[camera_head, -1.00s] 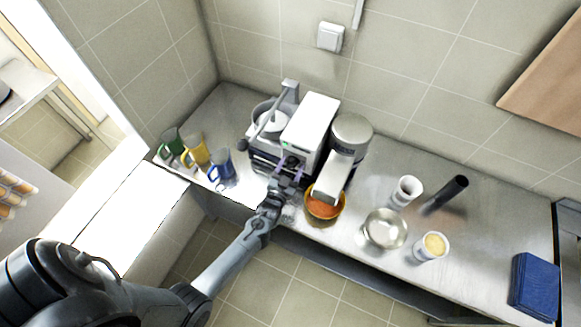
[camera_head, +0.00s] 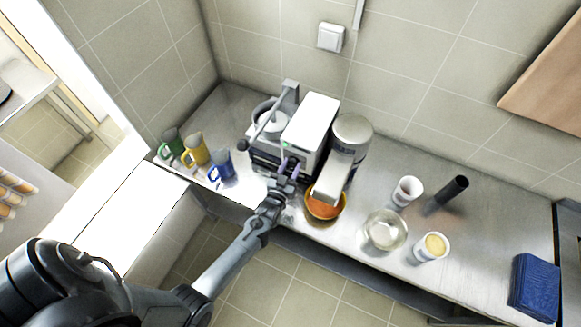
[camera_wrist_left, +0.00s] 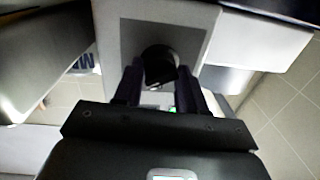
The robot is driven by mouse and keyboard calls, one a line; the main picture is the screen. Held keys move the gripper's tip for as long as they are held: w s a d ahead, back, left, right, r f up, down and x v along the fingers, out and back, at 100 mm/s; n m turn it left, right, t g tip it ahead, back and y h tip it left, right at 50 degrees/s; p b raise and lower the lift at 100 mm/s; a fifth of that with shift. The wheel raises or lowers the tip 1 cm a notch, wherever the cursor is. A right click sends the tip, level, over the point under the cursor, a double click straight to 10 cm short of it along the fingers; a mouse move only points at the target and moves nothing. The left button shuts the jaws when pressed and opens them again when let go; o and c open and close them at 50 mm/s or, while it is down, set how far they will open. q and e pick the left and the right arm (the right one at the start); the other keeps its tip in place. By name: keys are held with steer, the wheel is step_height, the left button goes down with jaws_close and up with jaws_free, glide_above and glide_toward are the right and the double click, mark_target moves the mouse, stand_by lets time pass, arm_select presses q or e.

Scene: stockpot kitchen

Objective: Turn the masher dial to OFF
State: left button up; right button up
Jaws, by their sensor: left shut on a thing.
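The masher (camera_head: 310,128) is a white boxy machine on the steel counter, with a small green light on its front. In the left wrist view its front panel (camera_wrist_left: 205,25) fills the upper middle, and a round dark dial (camera_wrist_left: 158,62) sits on it. My left gripper (camera_head: 287,168) is at the front of the machine. In the wrist view its fingers (camera_wrist_left: 160,85) stand on either side of the dial and are shut on it. The dial's pointer and markings cannot be read. My right gripper is not in view.
An orange bowl (camera_head: 324,204) stands close right of my left gripper, under the metal spout. Green, yellow and blue (camera_head: 222,166) mugs stand at left. A glass bowl (camera_head: 385,230), white cups (camera_head: 408,190) and a dark cylinder (camera_head: 452,189) stand right. The counter's front edge is near my arm.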

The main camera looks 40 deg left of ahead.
arm_select(q)
steer(key=n, duration=0.5)
steer(key=shift+r, duration=0.1)
steer(key=n+h, duration=0.1)
steer(key=n, duration=0.5)
steer(key=shift+a, duration=0.1)
steer(key=shift+r, duration=0.1)
stand_by(0.4)
steer(key=o, duration=1)
steer(key=shift+s, duration=0.1)
